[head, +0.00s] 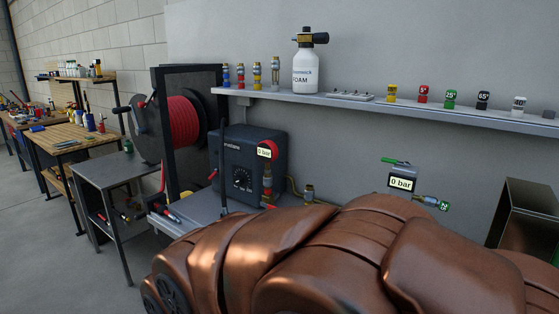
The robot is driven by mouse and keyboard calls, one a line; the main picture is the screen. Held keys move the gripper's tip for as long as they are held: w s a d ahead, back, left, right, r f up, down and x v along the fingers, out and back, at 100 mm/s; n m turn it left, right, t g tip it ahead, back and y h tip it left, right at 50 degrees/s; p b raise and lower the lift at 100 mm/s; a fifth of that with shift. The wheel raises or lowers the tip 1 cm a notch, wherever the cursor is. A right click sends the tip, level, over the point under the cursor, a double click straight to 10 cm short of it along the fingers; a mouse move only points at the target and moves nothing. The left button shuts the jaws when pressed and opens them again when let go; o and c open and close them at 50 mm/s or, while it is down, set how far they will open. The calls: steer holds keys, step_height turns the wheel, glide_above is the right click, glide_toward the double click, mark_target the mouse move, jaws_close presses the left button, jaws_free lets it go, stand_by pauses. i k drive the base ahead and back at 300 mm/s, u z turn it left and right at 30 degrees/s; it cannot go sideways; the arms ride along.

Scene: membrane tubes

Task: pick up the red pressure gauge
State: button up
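The red pressure gauge (267,150) is a round red body on a red and brass stem. It stands upright in front of the right side of the dark pump box (236,166), on a grey bench (188,214). A small label reading "0 bar" covers part of its face. The lower end of its stem is hard to make out. My gripper is not in view, so its state and distance from the gauge do not show.
A wall shelf (400,111) above holds a white foam bottle (306,68) and several coloured nozzles. A red hose reel (178,128) stands left of the pump box. A gauge reading "0 bar" (402,183) is on the right. An open metal bin (528,205) stands far right.

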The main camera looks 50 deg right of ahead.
mark_target(267, 152)
steer(key=k, duration=0.55)
steer(key=z, duration=1.65)
steer(key=i, duration=0.9)
steer(key=u, duration=1.45)
